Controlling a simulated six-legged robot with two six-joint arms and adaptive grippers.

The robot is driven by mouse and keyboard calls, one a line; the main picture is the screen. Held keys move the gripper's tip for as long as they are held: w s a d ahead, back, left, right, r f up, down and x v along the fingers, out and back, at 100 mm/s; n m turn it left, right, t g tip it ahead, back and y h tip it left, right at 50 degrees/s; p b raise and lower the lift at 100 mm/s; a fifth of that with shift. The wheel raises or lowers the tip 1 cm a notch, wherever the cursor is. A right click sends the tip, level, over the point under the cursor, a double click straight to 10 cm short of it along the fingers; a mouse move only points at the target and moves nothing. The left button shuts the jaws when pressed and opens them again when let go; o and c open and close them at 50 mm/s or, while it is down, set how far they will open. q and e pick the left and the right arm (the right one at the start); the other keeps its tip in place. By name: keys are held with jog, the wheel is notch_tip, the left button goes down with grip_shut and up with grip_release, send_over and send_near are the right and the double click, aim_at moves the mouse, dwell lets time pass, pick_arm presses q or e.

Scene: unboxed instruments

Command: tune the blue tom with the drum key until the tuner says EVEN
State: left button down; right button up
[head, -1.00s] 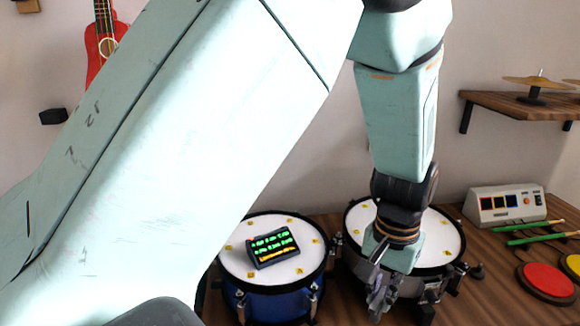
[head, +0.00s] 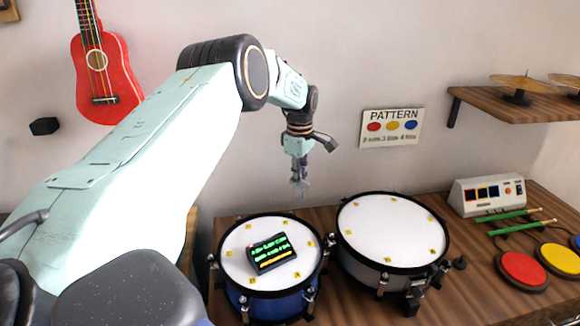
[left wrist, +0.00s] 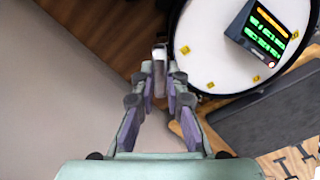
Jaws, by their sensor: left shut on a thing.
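The blue tom (head: 262,303) stands on the wooden table, with yellow tags around its white head. The dark tuner (head: 270,253) lies on that head, with green text and an orange line too small to read. My left gripper (head: 299,180) is in the air behind the two drums, above the back of the table. In the left wrist view my left gripper (left wrist: 160,85) is shut on a small grey metal piece, the drum key (left wrist: 160,57). The tom's rim (left wrist: 178,68) shows to the right of the key there, with the tuner (left wrist: 262,30) beyond. My right gripper is out of view.
A grey snare drum (head: 392,280) stands close to the right of the tom. Further right are a control box (head: 487,196), green sticks (head: 510,219) and colored pads (head: 522,270). A cymbal shelf (head: 500,98), a pattern sign (head: 391,127) and a red ukulele (head: 105,80) are on the wall.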

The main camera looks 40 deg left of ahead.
aim_at(290, 183)
pick_arm(q)
jog(key=a, duration=0.1)
jog(key=a+n, duration=0.1)
jog(key=shift+s+a+r, duration=0.2)
jog(key=shift+s+a, duration=0.15)
jog(key=shift+s, duration=0.05)
jog(key=shift+d+f, duration=0.1)
jog(key=shift+d, duration=0.1)
jog(key=shift+f+b, duration=0.2)
jog(key=shift+b, duration=0.1)
jog(key=shift+a+f+b, duration=0.25)
jog(key=shift+f+b, duration=0.75)
jog(key=shift+f, duration=0.15)
jog(key=shift+f+b, duration=0.4)
jog(key=shift+d+f+b, duration=0.25)
jog(key=shift+f+b, duration=0.35)
jog(key=shift+b, duration=0.2)
jog(key=shift+w+a+f, duration=0.1)
jog(key=shift+f, duration=0.05)
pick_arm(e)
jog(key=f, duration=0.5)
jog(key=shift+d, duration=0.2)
pick_arm(q)
jog(key=shift+a, duration=0.1)
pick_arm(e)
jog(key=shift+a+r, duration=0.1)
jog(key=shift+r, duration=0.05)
pick_arm(q)
jog(key=shift+d, duration=0.2)
